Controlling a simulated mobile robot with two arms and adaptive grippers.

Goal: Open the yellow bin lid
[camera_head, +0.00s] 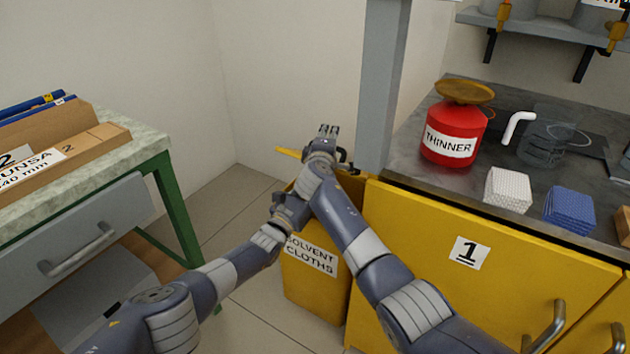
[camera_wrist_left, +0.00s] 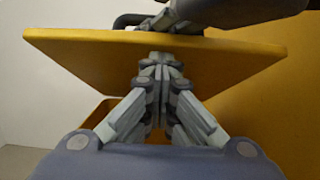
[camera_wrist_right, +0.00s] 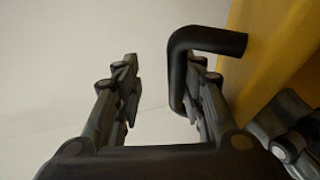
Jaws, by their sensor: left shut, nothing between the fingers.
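The yellow bin (camera_head: 316,285), labelled SOLVENT CLOTHS, stands between the bench and the yellow cabinet. Its yellow lid (camera_head: 288,152) is raised above the bin rim; my arms hide most of it in the head view. In the left wrist view the lid (camera_wrist_left: 110,55) spans above my left gripper (camera_wrist_left: 160,62), which is shut and empty under it, its tips at or close to the underside. The black lid handle (camera_wrist_right: 180,65) passes between the fingers of my open right gripper (camera_wrist_right: 165,80), nearer the right finger. That gripper (camera_head: 328,131) is above the lid in the head view.
A grey post (camera_head: 383,80) and the yellow cabinet (camera_head: 420,250) stand close on the right. A red THINNER can (camera_head: 455,130) is on the counter. A green-legged bench (camera_head: 175,200) is at left. Walls are close behind the bin.

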